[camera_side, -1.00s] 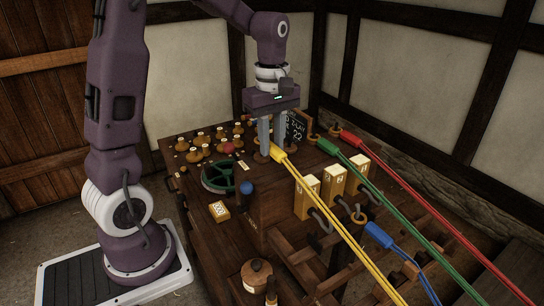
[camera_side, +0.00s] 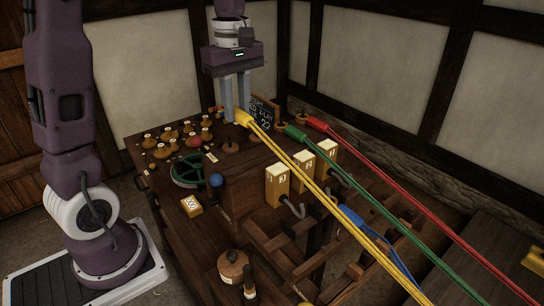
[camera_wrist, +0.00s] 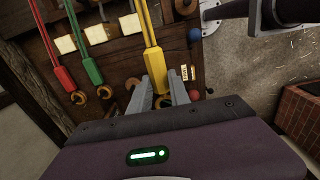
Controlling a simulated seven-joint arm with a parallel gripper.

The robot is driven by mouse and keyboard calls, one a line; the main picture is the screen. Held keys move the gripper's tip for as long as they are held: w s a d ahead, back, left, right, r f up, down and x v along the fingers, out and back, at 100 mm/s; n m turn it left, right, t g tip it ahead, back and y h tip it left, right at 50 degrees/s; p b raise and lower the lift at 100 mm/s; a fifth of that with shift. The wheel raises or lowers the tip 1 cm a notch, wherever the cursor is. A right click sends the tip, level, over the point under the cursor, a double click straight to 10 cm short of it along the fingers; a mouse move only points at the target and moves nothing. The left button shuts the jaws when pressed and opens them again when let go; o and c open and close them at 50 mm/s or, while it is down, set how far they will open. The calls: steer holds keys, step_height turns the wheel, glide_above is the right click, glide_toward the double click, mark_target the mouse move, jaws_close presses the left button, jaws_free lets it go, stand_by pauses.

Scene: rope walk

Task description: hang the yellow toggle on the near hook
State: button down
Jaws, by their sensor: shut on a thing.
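In the wrist view, the yellow toggle (camera_wrist: 157,72) sits between the two fingers (camera_wrist: 162,92). A grey curved hook (camera_side: 293,207) sticks out below the nearest numbered yellow block (camera_side: 277,186). It is apart from the toggle and looks empty. The other hooks are partly hidden by ropes.
The green toggle (camera_side: 296,133) and red toggle (camera_side: 317,123) lie near pegs at the back right, with ropes stretching right. A blue toggle (camera_side: 350,215) lies lower, partly behind the yellow rope. A lidded pot (camera_side: 233,265) is at the front.

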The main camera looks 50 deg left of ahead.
stand_by(0.5)
steer(key=w+d+f, duration=0.2)
steer(key=d+f, duration=0.4)
steer(key=d, duration=0.5)
steer(key=w+d+f, duration=0.2)
steer(key=d+f, duration=0.3)
steer(key=d, duration=0.6)
steer(key=shift+d+f, duration=0.1)
steer(key=shift+f, duration=3.15)
steer(key=shift+f, duration=0.1)
steer(key=c, duration=1.1)
jaws_free()
steer(key=shift+c, duration=0.2)
